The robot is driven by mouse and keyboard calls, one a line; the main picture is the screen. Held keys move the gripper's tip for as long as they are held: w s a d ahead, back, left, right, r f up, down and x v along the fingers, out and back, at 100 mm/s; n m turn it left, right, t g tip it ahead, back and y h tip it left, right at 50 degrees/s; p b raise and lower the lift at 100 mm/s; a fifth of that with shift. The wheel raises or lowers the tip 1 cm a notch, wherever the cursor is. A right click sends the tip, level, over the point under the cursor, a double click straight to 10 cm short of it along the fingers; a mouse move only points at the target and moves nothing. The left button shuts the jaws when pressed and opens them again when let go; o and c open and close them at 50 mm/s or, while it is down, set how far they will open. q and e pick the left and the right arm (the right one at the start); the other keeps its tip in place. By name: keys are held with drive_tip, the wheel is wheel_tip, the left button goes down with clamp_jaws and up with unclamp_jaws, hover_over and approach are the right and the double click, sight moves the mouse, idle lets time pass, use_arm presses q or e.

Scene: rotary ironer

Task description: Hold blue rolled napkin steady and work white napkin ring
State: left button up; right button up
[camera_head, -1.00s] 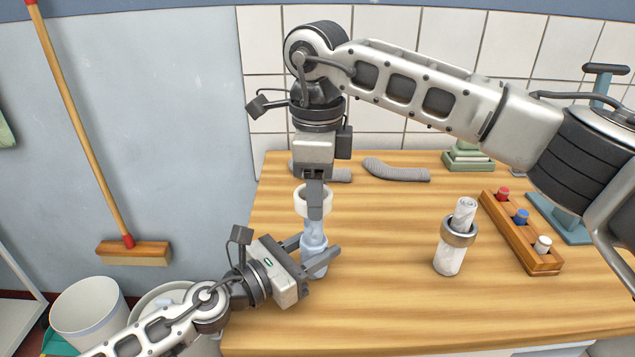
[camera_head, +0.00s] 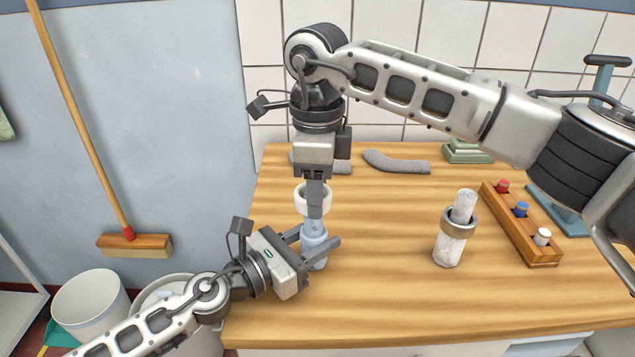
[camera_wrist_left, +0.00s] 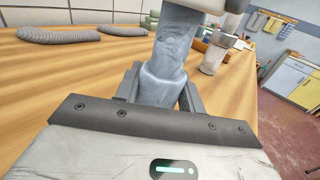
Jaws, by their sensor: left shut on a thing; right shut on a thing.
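The blue rolled napkin (camera_head: 314,234) stands upright near the left side of the table. The white napkin ring (camera_head: 301,200) is at its upper end, but the right gripper's fingers hide whether it is around the roll or just above it. My right gripper (camera_head: 315,202) points down and is shut on the ring. My left gripper (camera_head: 316,246) comes in from the left, lower down, shut on the napkin. In the left wrist view the napkin (camera_wrist_left: 176,50) rises between the left fingers, with a white part of the ring (camera_wrist_left: 203,4) at the top edge.
Grey rolled cloths (camera_head: 397,163) lie at the back. The table's middle (camera_head: 385,255) is clear.

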drive_tip(key=shift+f, duration=0.95)
drive_tip(key=o, duration=1.7)
drive_tip(key=shift+r, duration=5.6)
